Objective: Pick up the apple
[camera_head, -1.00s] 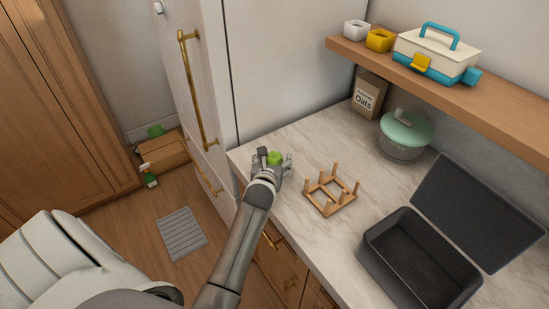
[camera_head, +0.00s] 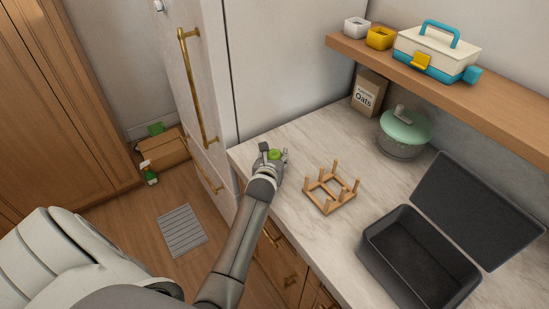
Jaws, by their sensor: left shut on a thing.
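The green apple (camera_head: 274,154) is at the far left end of the marble counter, by the tall white cabinet. My left gripper (camera_head: 273,157) is around it and shut on it, with a finger on each side. The lower part of the apple is hidden by the gripper. I cannot tell whether the apple touches the counter. My right gripper is not in view.
A wooden peg rack (camera_head: 331,188) stands just right of the gripper. An open dark box (camera_head: 420,257) is at the counter's front right. An oats package (camera_head: 368,92) and a green-lidded bowl (camera_head: 404,133) stand at the back, near the wooden shelf (camera_head: 480,98).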

